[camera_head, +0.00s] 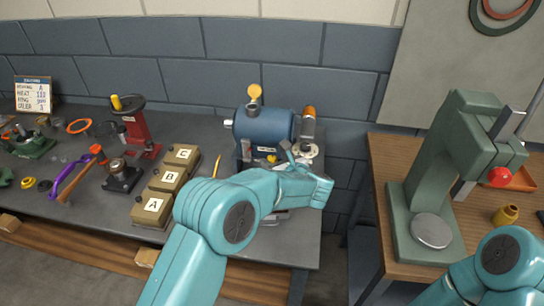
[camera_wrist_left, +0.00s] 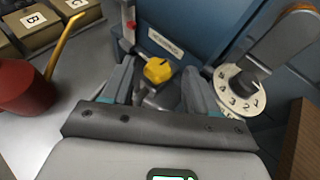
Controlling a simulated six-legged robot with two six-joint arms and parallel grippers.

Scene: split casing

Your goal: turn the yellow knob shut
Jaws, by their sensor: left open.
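The yellow knob (camera_wrist_left: 158,70) sits low on the front of the blue machine (camera_head: 264,127), beside a small label plate. In the head view the knob (camera_head: 271,158) is a small yellow spot just left of my left gripper (camera_head: 288,152). In the left wrist view my left gripper (camera_wrist_left: 157,86) is open, its two fingers apart with the knob showing between and beyond the tips. Whether the fingers touch it cannot be told. My right gripper is out of view; only part of my right arm shows at lower right.
A numbered white dial (camera_wrist_left: 240,92) with a grey lever stands right of the knob. A red can (camera_wrist_left: 24,86) with a yellow spout is at the left. Boxes A, B and C (camera_head: 170,178) stand left of my arm. A green press (camera_head: 440,170) stands on the right-hand table.

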